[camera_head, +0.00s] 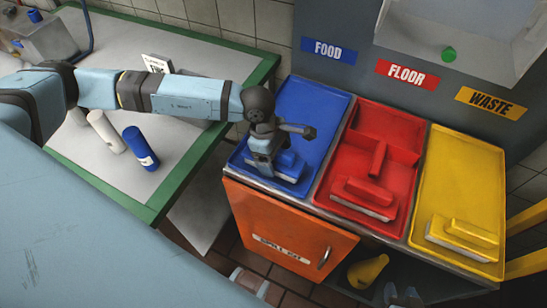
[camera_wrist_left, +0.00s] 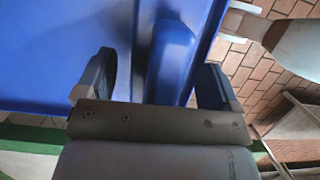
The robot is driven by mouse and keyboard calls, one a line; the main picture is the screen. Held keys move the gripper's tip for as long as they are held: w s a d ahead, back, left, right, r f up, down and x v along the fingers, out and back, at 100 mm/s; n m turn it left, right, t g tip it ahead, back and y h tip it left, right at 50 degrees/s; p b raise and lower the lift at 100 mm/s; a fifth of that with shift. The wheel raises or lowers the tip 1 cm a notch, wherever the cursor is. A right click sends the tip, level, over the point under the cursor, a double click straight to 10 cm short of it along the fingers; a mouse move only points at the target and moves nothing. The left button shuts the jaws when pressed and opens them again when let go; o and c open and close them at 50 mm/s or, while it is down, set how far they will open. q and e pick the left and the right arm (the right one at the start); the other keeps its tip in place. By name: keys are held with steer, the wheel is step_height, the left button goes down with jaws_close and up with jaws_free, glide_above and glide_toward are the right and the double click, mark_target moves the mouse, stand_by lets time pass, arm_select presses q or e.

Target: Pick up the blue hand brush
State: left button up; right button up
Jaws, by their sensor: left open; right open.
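The blue hand brush (camera_head: 290,163) lies in the blue tray (camera_head: 324,109), partly covered by my left gripper (camera_head: 273,163) in the head view. The left wrist view shows the brush's blue raised handle (camera_wrist_left: 174,50) between the two fingers of my left gripper (camera_wrist_left: 155,72). The fingers are spread, with a gap visible on the left side of the handle. The right-hand contact cannot be told. The lower part of the handle is hidden behind the gripper body.
A red tray (camera_head: 402,128) with a red brush (camera_head: 364,197) and a yellow tray (camera_head: 459,165) with a yellow brush (camera_head: 464,238) stand to the right. A green-edged table (camera_head: 205,160) on the left holds a blue bottle (camera_head: 141,148) and a white bottle (camera_head: 106,131).

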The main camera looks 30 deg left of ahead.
arm_select(q)
steer(key=shift+r, duration=0.1)
steer(key=c, duration=1.1)
step_height(320, 180, up, 20)
